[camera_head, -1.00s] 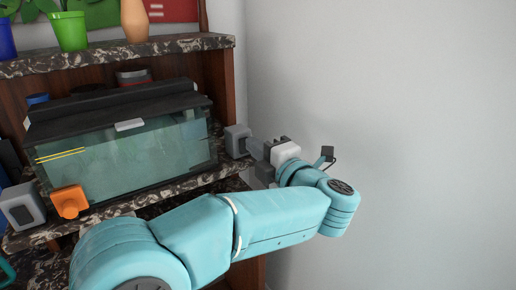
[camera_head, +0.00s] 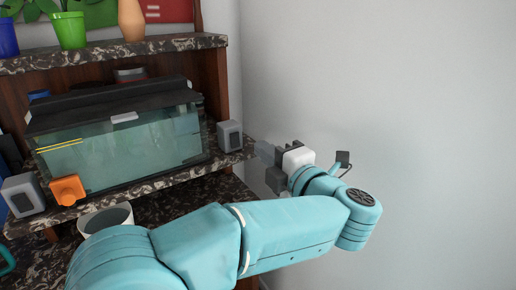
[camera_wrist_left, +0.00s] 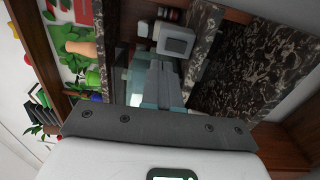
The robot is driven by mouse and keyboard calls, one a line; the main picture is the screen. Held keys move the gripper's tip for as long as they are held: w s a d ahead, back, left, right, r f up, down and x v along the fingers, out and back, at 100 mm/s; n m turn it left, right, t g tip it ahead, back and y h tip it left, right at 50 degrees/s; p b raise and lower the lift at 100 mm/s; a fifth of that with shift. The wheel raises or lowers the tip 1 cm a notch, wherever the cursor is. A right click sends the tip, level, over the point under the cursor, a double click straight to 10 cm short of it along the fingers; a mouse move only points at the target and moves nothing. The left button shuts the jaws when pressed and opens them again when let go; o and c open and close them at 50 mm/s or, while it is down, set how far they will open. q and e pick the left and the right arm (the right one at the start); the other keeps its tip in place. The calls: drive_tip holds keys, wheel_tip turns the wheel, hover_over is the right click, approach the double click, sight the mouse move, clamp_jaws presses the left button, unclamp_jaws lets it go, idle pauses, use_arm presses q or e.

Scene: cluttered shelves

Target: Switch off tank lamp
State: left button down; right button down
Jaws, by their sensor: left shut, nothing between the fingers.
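The glass tank (camera_head: 120,152) with a black lid (camera_head: 112,104) stands on the middle marble shelf. Its water is pale green; I cannot tell whether its lamp is lit. A grey box with a dark front panel (camera_head: 230,136) stands at the tank's right end, and it also shows in the left wrist view (camera_wrist_left: 175,40). I cannot tell whether it is a switch. My left gripper (camera_head: 262,151) is shut and empty, just right of this box and apart from it. In the left wrist view its fingers (camera_wrist_left: 157,88) point toward the box. My right gripper is out of view.
A similar grey box (camera_head: 22,195) and an orange object (camera_head: 67,190) stand at the tank's front left. A white cup (camera_head: 106,218) is below, partly behind my arm. Pots, one green (camera_head: 71,30), stand on the upper shelf. A bare wall (camera_head: 400,100) is at right.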

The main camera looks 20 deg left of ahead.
use_arm(q)
drive_tip(key=shift+r+v, duration=0.2)
drive_tip(key=shift+v, duration=1.1)
drive_tip(key=shift+r+v, duration=0.2)
drive_tip(key=shift+v, duration=1.05)
drive_tip(key=w+a+f+m+t+h+p, duration=0.1)
drive_tip(key=w+f+m+t+h+p, duration=0.3)
drive_tip(key=w+f+m, duration=0.55)
drive_tip(key=s+a+f+m+g+h+p, duration=0.15)
drive_tip(key=f+m+h, duration=0.3)
drive_tip(key=f, duration=0.65)
drive_tip(key=s+f+m+g+h+p, duration=0.15)
drive_tip(key=f+m+h, duration=0.35)
drive_tip(key=f, duration=0.5)
drive_tip(key=s+f+m+g+h+p, duration=0.25)
drive_tip(key=s+f+m+g, duration=0.35)
drive_tip(key=s+f, duration=0.85)
drive_tip(key=s+d+f+m+g+h, duration=0.1)
drive_tip(key=s+g, duration=0.4)
drive_tip(key=s, duration=1)
drive_tip(key=shift+g+h, duration=0.4)
drive_tip(key=shift+h, duration=0.3)
drive_tip(key=shift+s+f, duration=0.15)
